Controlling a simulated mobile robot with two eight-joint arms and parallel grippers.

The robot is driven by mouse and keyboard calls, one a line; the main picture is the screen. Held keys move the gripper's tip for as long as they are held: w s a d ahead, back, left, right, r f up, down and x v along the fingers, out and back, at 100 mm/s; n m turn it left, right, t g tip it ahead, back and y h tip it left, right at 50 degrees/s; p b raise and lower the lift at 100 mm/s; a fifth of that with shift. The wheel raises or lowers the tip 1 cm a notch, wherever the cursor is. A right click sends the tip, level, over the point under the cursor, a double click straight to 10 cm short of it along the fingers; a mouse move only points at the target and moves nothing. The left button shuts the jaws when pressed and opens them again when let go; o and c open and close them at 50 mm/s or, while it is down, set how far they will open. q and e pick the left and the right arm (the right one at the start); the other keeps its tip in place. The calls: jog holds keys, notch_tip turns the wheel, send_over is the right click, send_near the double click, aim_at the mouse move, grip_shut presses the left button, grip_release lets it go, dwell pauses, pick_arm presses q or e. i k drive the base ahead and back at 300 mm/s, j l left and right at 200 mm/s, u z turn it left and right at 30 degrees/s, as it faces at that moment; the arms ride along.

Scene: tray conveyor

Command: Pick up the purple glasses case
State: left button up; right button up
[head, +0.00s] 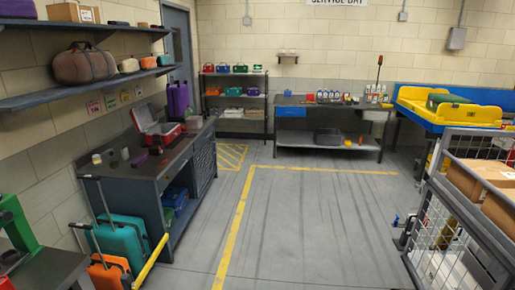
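A small purple object (139,160), which looks like the purple glasses case, lies on the dark top of the left workbench (120,172). It is near the front edge, in front of the open red case, and too small to make out in detail. A dark small object (155,150) lies just behind it to the right. Neither of my grippers shows in the head view.
A mesh cage cart (440,220) is at right. The middle floor is clear.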

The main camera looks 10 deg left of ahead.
aim_at(141, 159)
jog(key=i+u, duration=0.1)
jog(key=i, duration=0.7)
jog(key=i+l+u, duration=0.15)
jog(key=i, duration=0.65)
jog(key=i+u, duration=0.4)
jog(key=i, duration=0.15)
jog(key=i+l+u, duration=0.1)
jog(key=i+u, duration=0.35)
jog(key=i+l+u, duration=0.4)
jog(key=i, duration=0.2)
